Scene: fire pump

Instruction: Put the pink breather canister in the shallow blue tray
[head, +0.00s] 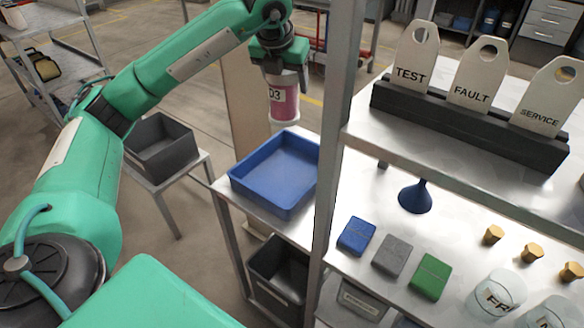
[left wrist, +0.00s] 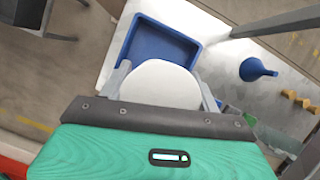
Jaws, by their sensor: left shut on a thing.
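The pink breather canister (head: 283,98) has white ends and a label reading "03". My left gripper (head: 281,70) is shut on it from above and holds it upright in the air. In the head view it shows just above the far edge of the shallow blue tray (head: 247,183). The tray looks empty and sits on the left end of the metal bench. In the left wrist view the canister's white end (left wrist: 163,84) sits between the fingers, with part of the blue tray (left wrist: 127,52) visible beyond it. My right gripper is not in view.
A metal post (head: 338,130) rises right beside the tray. A blue funnel (head: 415,198), blue, grey and green blocks, brass fittings and clear jars stand on the bench. A shelf above holds TEST, FAULT and SERVICE tags. A dark grey bin (head: 160,150) stands at left.

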